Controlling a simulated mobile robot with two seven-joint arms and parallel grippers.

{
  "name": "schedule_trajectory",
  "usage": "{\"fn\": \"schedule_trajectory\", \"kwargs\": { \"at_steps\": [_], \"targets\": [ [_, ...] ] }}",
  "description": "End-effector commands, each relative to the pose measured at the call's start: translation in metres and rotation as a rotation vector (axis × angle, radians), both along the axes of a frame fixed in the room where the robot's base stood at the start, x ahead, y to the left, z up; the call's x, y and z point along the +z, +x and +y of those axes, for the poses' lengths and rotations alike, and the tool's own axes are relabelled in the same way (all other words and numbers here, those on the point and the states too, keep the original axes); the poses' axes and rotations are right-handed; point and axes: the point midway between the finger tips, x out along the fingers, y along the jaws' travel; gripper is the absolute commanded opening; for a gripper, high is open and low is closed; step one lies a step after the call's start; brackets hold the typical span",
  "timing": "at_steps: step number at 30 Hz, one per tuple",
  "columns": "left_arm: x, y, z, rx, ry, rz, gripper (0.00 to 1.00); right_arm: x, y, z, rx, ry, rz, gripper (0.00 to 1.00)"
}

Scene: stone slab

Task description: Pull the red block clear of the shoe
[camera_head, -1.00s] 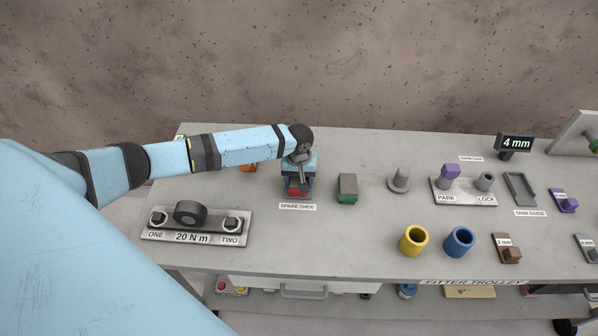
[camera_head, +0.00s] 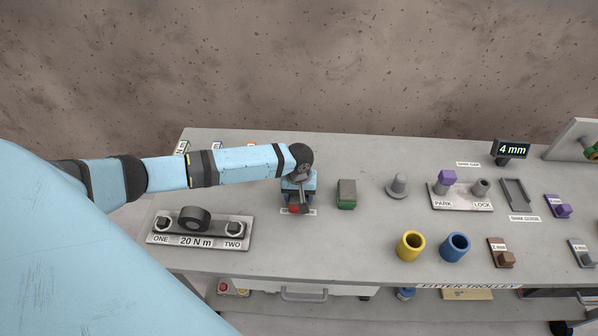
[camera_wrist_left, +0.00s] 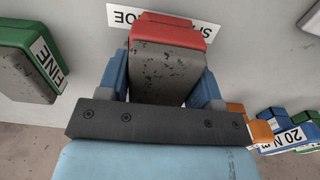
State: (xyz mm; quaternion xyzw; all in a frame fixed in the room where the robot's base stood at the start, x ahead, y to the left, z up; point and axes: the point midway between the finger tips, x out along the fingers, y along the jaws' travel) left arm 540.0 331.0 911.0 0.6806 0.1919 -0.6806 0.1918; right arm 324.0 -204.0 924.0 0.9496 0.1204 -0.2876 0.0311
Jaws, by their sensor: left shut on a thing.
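The red block (camera_head: 294,209) is at the front of my left gripper (camera_head: 299,190) in the head view, over the spare shoe label (camera_head: 311,212). In the left wrist view the red part (camera_wrist_left: 172,28) lies across the label and adjoins a grey speckled piece (camera_wrist_left: 166,75). The left gripper (camera_wrist_left: 161,82) is shut, with its blue fingers on both sides of that piece. I cannot tell whether the grey piece belongs to the block or is the shoe. My wrist hides what lies behind it in the head view. My right gripper is not in view.
A green and grey block (camera_head: 346,194) stands just right of the gripper; its FINE label (camera_wrist_left: 46,64) shows in the wrist view. The 20 N m plate (camera_head: 210,241) lies front left. Yellow (camera_head: 411,246) and blue (camera_head: 455,247) cups stand front right. Bare slab lies in front of the red block.

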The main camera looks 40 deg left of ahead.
Motion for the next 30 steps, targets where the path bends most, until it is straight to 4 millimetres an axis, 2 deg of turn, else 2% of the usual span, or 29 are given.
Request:
{"fn": "schedule_trajectory", "kwargs": {
  "at_steps": [13, 26, 30],
  "targets": [
    [0.0, -0.015, -0.009, 0.0, -0.001, 0.002, 0.27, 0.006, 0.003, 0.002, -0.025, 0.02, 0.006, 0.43],
    [0.001, -0.017, -0.011, 0.0, 0.0, 0.0, 0.27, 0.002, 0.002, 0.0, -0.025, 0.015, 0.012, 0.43],
    [0.006, -0.022, -0.013, -0.001, 0.0, 0.0, 0.27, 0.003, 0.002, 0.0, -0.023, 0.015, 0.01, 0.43]
  ]
}}
